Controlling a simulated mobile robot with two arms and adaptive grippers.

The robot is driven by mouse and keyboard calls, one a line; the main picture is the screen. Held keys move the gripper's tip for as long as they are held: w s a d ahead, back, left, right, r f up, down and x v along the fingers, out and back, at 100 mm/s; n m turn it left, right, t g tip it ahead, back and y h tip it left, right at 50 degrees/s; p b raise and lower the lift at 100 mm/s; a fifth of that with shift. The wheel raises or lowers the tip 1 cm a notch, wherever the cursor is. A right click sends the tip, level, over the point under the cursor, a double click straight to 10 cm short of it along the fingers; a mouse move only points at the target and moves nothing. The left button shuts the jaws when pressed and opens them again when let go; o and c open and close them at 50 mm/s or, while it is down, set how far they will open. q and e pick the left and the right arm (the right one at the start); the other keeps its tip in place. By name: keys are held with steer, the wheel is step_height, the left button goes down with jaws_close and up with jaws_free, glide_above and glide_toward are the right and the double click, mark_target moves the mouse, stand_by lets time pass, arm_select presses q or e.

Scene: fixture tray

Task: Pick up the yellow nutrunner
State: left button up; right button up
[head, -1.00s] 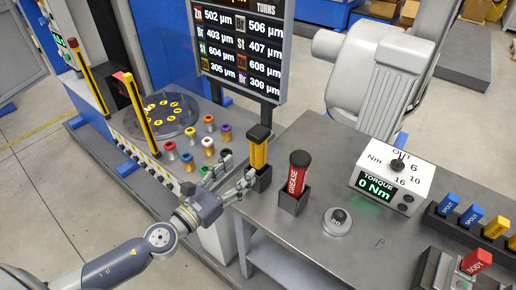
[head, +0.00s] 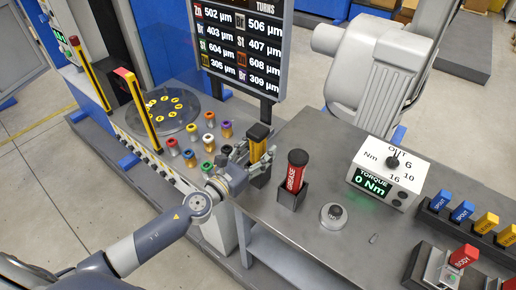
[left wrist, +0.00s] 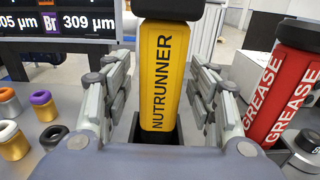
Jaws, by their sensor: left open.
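The yellow nutrunner (head: 257,149) stands upright in a dark holder (head: 262,177) at the left end of the grey table in the head view. In the left wrist view the nutrunner (left wrist: 161,80) fills the middle, with its black top cut off by the frame and its name on the front. My left gripper (head: 248,154) is open, with one finger on each side of the nutrunner's body. In the left wrist view gaps show between both fingers (left wrist: 160,100) and the yellow body. My right gripper is not in view.
A red grease tube (head: 294,171) stands in its holder just right of the nutrunner. A torque box (head: 388,174) sits farther right. Several coloured rings (head: 208,140) stand to the left, below the display board (head: 240,45).

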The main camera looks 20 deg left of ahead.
arm_select(q)
steer(key=shift+s, duration=0.1)
steer(key=c, duration=1.3)
steer(key=shift+o, duration=0.2)
steer(key=shift+r, duration=0.15)
